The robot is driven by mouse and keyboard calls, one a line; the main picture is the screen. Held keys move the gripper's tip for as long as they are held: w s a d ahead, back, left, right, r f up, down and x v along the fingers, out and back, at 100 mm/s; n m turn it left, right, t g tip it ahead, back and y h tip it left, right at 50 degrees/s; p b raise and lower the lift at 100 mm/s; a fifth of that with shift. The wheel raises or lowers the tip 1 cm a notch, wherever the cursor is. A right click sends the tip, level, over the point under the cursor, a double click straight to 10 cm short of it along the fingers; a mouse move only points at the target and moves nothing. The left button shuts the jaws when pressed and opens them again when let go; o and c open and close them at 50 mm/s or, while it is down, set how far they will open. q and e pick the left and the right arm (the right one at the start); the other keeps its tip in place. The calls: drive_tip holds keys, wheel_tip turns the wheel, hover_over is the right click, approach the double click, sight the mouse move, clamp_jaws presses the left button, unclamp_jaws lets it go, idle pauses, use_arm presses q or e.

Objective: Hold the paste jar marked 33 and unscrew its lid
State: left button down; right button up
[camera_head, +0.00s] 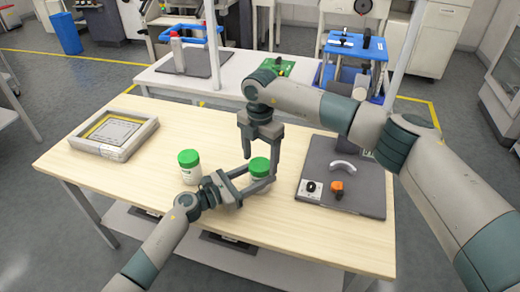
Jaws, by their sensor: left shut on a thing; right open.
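Two white jars with green lids stand on the wooden table. One jar (190,174) is at the left, apart from both grippers. The other jar, with its green lid (259,166), is at the right, its body largely hidden by my grippers. My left gripper (264,186) comes in from the left and is shut around this right jar's body, below the lid. My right gripper (261,163) points down from above with its fingers open, over or beside that lid; I cannot tell whether they touch it. The marking 33 cannot be read on either jar.
A framed tray (114,151) lies at the table's left. A dark mat (362,197) at the right carries a white curved handle (342,167) and an orange knob (337,187). The table's front left is clear.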

drive_tip(key=shift+f, duration=0.7)
drive_tip(key=shift+c, duration=0.3)
drive_tip(key=c, duration=1)
